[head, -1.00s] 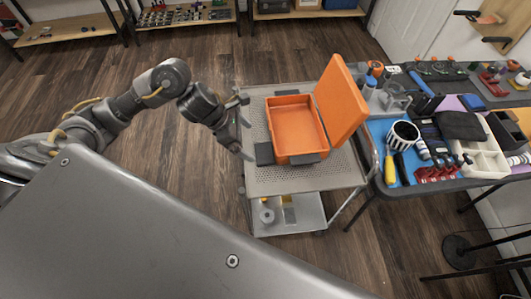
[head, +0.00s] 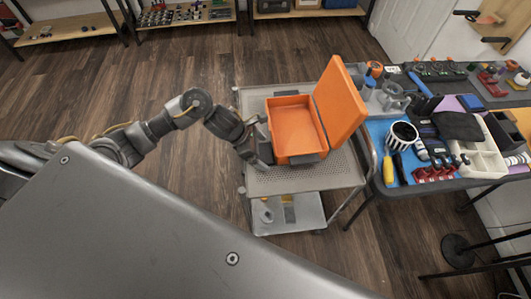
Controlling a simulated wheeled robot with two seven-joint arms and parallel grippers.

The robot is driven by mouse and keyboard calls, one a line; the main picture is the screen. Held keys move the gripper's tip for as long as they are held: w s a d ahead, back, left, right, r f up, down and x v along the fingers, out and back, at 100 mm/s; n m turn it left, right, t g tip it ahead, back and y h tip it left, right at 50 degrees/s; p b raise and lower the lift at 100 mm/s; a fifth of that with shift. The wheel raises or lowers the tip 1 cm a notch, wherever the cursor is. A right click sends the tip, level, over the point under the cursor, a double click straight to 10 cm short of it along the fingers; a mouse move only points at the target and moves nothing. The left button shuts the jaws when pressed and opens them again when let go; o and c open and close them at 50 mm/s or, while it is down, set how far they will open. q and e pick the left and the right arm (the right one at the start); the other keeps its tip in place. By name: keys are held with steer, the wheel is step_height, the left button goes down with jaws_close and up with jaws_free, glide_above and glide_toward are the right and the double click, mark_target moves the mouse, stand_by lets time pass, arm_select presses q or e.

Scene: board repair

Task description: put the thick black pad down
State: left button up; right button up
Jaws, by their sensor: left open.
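My left gripper (head: 263,142) is open at the left side of the orange case (head: 297,127), above the perforated top of the cart. One dark pad (head: 266,153) lies on the cart top by the case's left front corner, partly hidden by the gripper's fingers. I cannot tell whether the fingers touch it. My right gripper is not in view.
The cart top (head: 300,182) is bare in front of the case. A lower shelf (head: 298,212) holds a few small items. To the right, a crowded table holds a black pouch (head: 457,126), a white tray (head: 487,165) and tools.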

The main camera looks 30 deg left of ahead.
mark_target(261, 152)
arm_select(q)
steer(key=c, duration=1.3)
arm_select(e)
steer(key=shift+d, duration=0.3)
arm_select(q)
steer(key=shift+r, duration=0.1)
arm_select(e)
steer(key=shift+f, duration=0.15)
arm_select(q)
steer(key=shift+a+r+b, duration=0.15)
steer(key=shift+b, duration=0.15)
step_height(261, 152, up, 6)
steer(key=shift+r, duration=0.1)
steer(key=s+a+b, duration=0.2)
steer(key=s+a, duration=0.1)
steer(key=a, duration=0.2)
steer(key=s+a+b, duration=0.3)
steer(key=s+a, duration=0.1)
steer(key=a, duration=0.2)
steer(key=s+a+b, duration=0.3)
steer(key=a, duration=0.2)
steer(key=shift+s+a+r, duration=0.15)
steer(key=shift+s+a, duration=0.15)
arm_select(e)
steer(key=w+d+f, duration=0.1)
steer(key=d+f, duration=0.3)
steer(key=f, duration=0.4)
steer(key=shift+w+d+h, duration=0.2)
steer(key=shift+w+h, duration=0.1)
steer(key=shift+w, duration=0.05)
